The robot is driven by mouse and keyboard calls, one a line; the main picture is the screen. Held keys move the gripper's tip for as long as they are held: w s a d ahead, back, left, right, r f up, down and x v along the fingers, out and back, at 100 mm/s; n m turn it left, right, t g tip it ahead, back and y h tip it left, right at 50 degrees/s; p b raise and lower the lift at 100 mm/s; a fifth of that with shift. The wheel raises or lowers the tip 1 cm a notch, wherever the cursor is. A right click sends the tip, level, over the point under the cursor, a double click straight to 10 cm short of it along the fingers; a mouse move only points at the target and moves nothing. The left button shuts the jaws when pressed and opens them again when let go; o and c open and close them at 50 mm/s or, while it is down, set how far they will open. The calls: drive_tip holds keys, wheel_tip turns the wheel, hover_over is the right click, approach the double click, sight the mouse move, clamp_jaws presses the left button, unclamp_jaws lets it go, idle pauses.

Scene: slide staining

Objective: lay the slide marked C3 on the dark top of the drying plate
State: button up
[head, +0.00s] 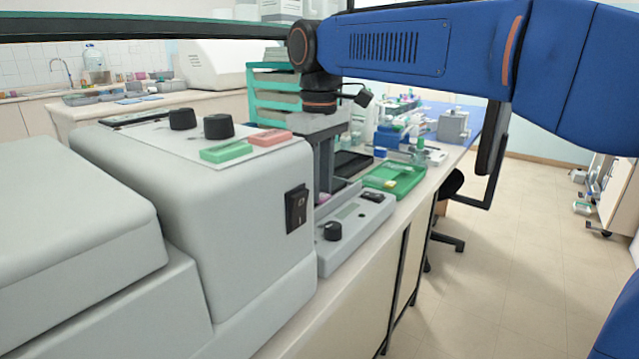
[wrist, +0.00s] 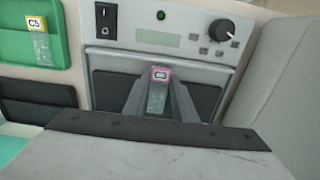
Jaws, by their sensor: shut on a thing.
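My gripper (wrist: 160,98) is shut on a slide (wrist: 158,97) with a pink-purple marked end; the mark is upside down and too small to read surely. In the wrist view the slide is between the fingers, over the dark top (wrist: 110,92) of the drying plate (wrist: 150,58). I cannot tell whether the slide touches the top. The drying plate, grey with a knob and a switch, also shows in the head view (head: 352,232), where my gripper (head: 324,185) reaches down behind the big grey machine's corner. The dark top is mostly hidden there.
A green tray (wrist: 62,55) lies beside the plate, with a yellow-ended slide marked C5 (wrist: 37,24) in it; the tray also shows in the head view (head: 405,182). The big grey machine (head: 240,190) stands close on the near side. Racks and blue items stand farther along the bench.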

drive_tip(key=shift+f, duration=0.2)
drive_tip(key=o, duration=1.1)
drive_tip(key=shift+r, duration=0.1)
wheel_tip(320, 180, up, 17)
drive_tip(key=shift+r, duration=0.1)
